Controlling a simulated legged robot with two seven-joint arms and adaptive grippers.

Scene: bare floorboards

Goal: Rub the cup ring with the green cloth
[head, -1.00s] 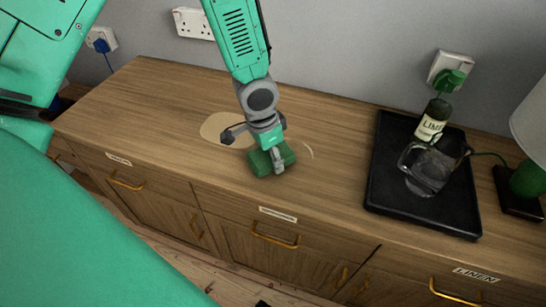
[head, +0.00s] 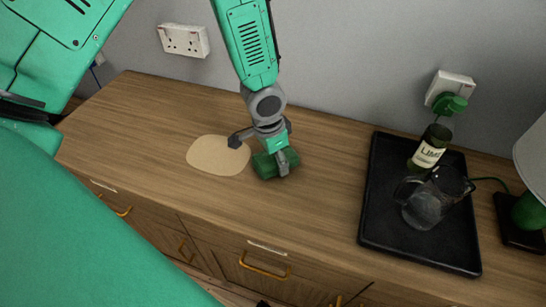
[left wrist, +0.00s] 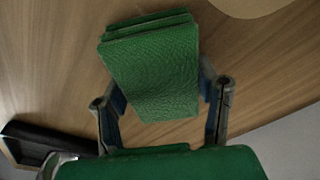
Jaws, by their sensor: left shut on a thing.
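The green cloth (head: 263,166) is a thick folded pad on the wooden sideboard top. My left gripper (head: 279,163) is shut on it from above; the fingers flank the pad in the left wrist view, where the cloth (left wrist: 155,70) shows its textured face and stacked folds. The cloth appears to touch the wood, just right of a tan rounded patch. The cup ring does not show now; the cloth and gripper are over or close to where its pale arc was. I cannot tell whether any mark lies underneath. My right gripper is not in view.
The tan flat patch (head: 215,157) lies left of the cloth. A black tray (head: 383,215) at right holds a green bottle (head: 428,150) and a glass jug (head: 424,205). A lamp base (head: 520,222) stands at far right. The wall is behind; wood left of the patch is clear.

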